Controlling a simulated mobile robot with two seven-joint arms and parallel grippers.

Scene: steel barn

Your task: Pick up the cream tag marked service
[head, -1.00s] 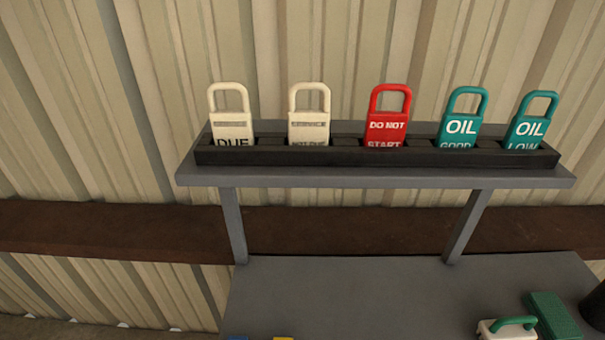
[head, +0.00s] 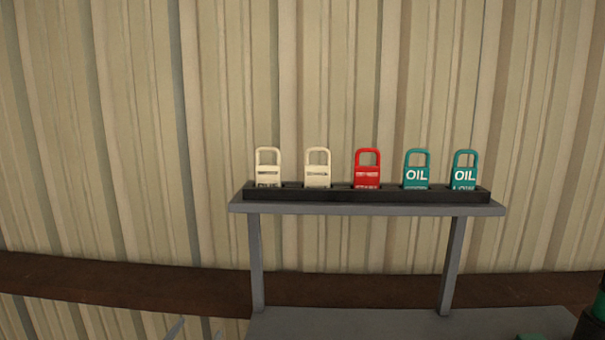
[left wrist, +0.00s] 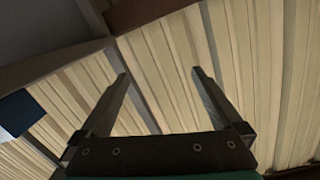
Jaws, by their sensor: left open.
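Two cream tags with loop tops stand in a black slotted rack (head: 366,195): the left cream tag (head: 267,172) and the right cream tag (head: 317,172). Their lettering is too small to read now, and their lower ends are hidden in the rack. The fingertips of my left gripper (head: 197,331) just show at the bottom edge of the head view, below and left of the rack and apart from the tags. In the left wrist view my left gripper (left wrist: 160,73) is open and empty, with wall panels beyond it. My right gripper is not in view.
A red tag (head: 367,171) and two teal tags marked OIL (head: 416,173) share the rack. It sits on a grey raised shelf (head: 368,210) on posts above a grey bench top (head: 350,322). Corrugated wall stands behind. The space above the tags is clear.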

